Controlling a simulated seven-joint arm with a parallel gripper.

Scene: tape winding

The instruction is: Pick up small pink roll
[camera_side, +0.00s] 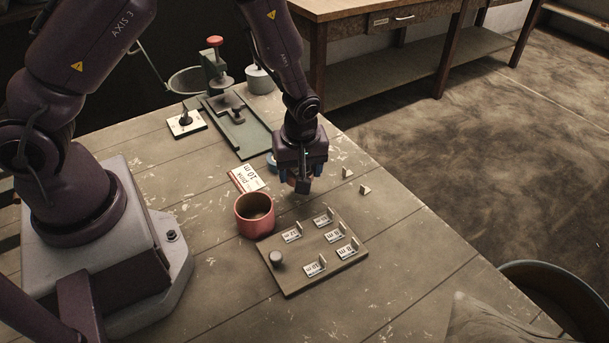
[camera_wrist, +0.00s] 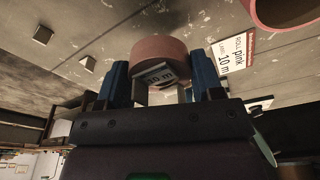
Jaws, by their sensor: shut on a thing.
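The small pink roll (camera_wrist: 158,48) sits between the two blue fingers of my gripper (camera_wrist: 161,78) in the wrist view. My gripper is shut on the roll. I cannot tell whether the roll touches the table.
A larger pink, cup-shaped container (camera_side: 254,222) stands left of my gripper. A board (camera_side: 292,284) with several labelled holders and a knob lies in front. Two small blocks lie at right.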

